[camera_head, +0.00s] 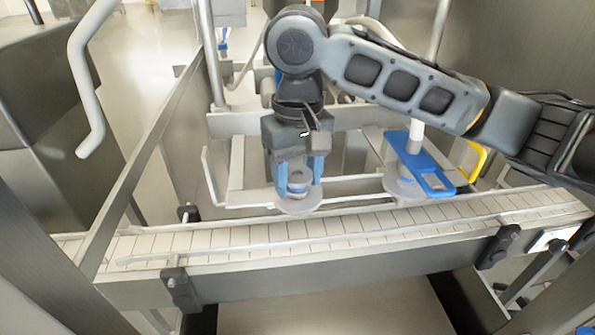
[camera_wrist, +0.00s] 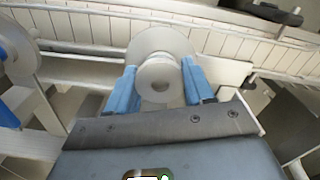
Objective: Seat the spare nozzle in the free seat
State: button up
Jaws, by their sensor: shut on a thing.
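The spare nozzle (camera_head: 298,182) is a small pale grey, stepped round piece. It also shows in the wrist view (camera_wrist: 159,82), between two blue fingers. My gripper (camera_head: 298,187) is shut on it, one finger on each side. A round grey seat plate (camera_head: 300,207) lies directly under the nozzle, and it shows behind it in the wrist view (camera_wrist: 160,38). I cannot tell whether the nozzle touches the plate or sits in its opening. To the right, another round plate (camera_head: 397,190) has a blue bracket (camera_head: 430,172) and a pale upright tube (camera_head: 416,136) above it.
A slatted conveyor (camera_head: 340,233) runs across in front of the seats, with metal rails along it. A steel frame (camera_head: 235,120) stands around the seats. A yellow part (camera_head: 478,160) is at the right. The visible belt is empty.

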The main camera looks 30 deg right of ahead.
jog(key=shift+f, duration=0.1)
dwell(0.3)
jog(key=o, duration=1.6)
notch_tip(320, 180, up, 3)
jog(key=p, duration=0.3)
jog(key=shift+f, duration=0.1)
jog(key=shift+r, duration=2.15)
